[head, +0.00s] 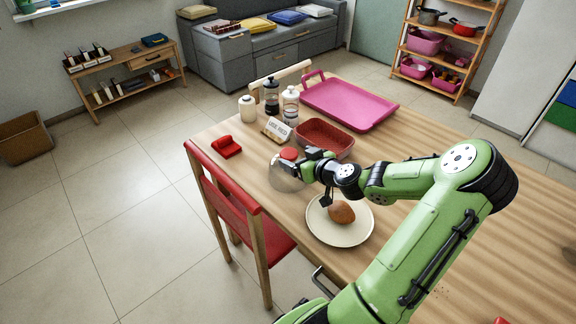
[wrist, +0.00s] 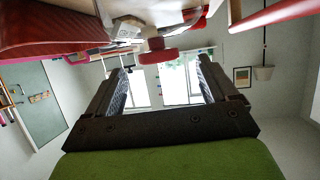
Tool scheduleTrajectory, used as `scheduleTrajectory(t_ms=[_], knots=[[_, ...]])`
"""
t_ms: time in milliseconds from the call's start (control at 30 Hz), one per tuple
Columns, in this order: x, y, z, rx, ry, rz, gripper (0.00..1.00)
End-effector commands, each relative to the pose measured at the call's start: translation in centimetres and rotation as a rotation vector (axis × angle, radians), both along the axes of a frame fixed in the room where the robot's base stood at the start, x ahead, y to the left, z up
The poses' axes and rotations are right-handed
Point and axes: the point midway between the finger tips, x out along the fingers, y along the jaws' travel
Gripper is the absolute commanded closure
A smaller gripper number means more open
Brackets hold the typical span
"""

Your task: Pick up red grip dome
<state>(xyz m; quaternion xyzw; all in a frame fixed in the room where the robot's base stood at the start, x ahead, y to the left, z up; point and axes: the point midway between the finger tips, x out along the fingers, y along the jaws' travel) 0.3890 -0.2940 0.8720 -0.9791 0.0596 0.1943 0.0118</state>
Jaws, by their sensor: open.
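The red grip dome (head: 284,178) is a clear, pale cover with a red knob on top. It stands on the wooden table near its left edge, beside the red chair. My gripper (head: 309,158) is just right of the red knob, at about its height, pointing left. In the wrist view the red knob (wrist: 157,51) shows between the two spread fingers (wrist: 161,80), near the tip end. The jaws are open, and I cannot tell whether the knob is fully between them. My gripper hides part of the dome's right side in the head view.
A plate (head: 318,232) with a brown bun (head: 341,213) lies below my arm. A red basket (head: 331,131), a small sign (head: 277,129), a red holder (head: 226,147) and bottles (head: 290,104) stand nearby. A pink tray (head: 350,101) lies behind. The red chair (head: 225,190) borders the table's left edge.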

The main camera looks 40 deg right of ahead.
Motion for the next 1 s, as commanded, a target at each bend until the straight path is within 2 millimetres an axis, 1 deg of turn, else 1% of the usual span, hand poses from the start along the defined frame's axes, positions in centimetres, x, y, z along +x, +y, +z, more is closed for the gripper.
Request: scheduleTrajectory(t_ms=[133, 200, 333, 400, 567, 600, 767, 900, 967, 1000], knots=[[1.7, -0.2, -0.7, 0.0, -0.003, 0.002, 0.14], [3.0, -0.4, -1.4, 0.002, -0.003, 0.002, 0.14], [4.9, -0.8, -2.1, 0.002, -0.001, 0.001, 0.14], [5.3, -0.8, -2.2, 0.001, -0.001, 0.001, 0.14], [5.3, -0.9, -2.2, 0.0, 0.001, 0.0, 0.14], [5.3, -0.9, -2.2, 0.0, 0.001, 0.0, 0.15], [5.3, -0.8, -2.2, 0.0, 0.001, 0.0, 0.4], [5.3, -0.8, -2.2, 0.0, 0.001, 0.0, 0.61], [5.3, -0.8, -2.2, 0.0, 0.001, 0.0, 0.71], [5.3, -0.8, -2.2, 0.0, 0.0, 0.0, 0.73]])
